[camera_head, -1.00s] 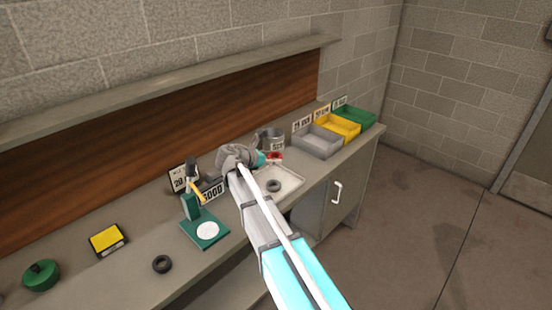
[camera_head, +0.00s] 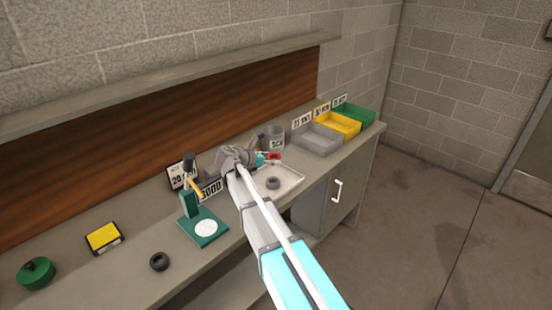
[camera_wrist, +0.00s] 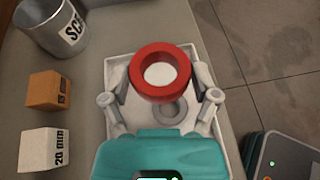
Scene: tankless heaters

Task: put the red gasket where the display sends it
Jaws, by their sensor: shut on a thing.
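My gripper (camera_head: 263,159) is shut on the red gasket (camera_wrist: 160,72), a thick ring held between the two grey fingers in the wrist view. The gasket also shows as a small red patch (camera_head: 275,156) in the head view. I hold it above the white tray (camera_head: 290,187), apart from the grey ring (camera_wrist: 170,110) lying in it. A green stand (camera_head: 204,227) with a white round plate is left of my arm.
Grey (camera_head: 317,140), yellow (camera_head: 335,124) and green (camera_head: 354,115) bins with labels stand at the bench's right end. A metal can (camera_head: 271,139) is behind the tray. A dark ring (camera_head: 159,261), yellow-topped box (camera_head: 104,237) and green round object (camera_head: 36,273) lie left.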

